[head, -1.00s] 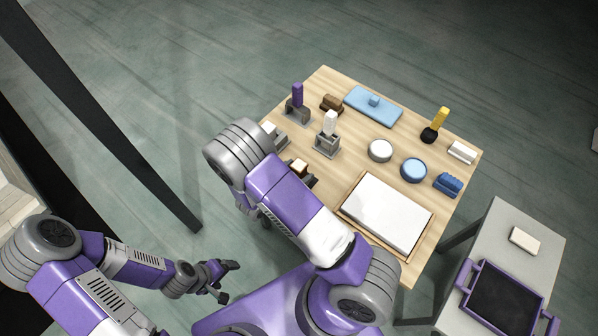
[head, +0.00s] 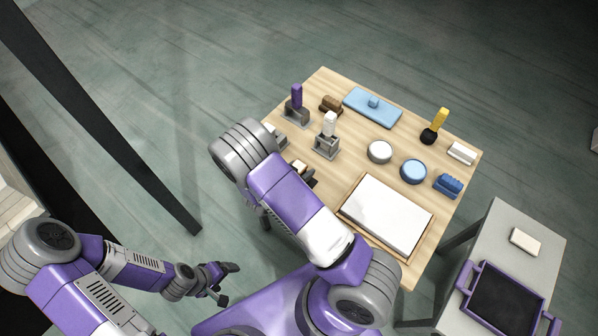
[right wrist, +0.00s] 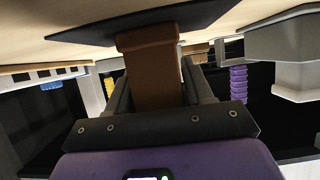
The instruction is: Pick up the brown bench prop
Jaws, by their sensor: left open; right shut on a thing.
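The brown bench prop (right wrist: 152,72) is in the right wrist view, a brown upright post with a wider end by a thin dark plate on the pale wood surface. My right gripper (right wrist: 158,100) is shut on it, one finger on each side. In the head view the right gripper (head: 308,177) is mostly hidden behind my right forearm at the table's near left edge. A small block with a pale top (head: 299,167) shows beside its fingers; I cannot tell if it is the prop's end. My left gripper (head: 230,284) is open and empty, off the table.
On the wooden table (head: 340,180) stand a purple-handled tool (head: 297,96), a white-topped tool in a grey stand (head: 328,137), a brown block (head: 331,104), a light blue board (head: 372,107), round pots (head: 413,171) and a white slab (head: 388,213). A grey side table (head: 510,230) stands right.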

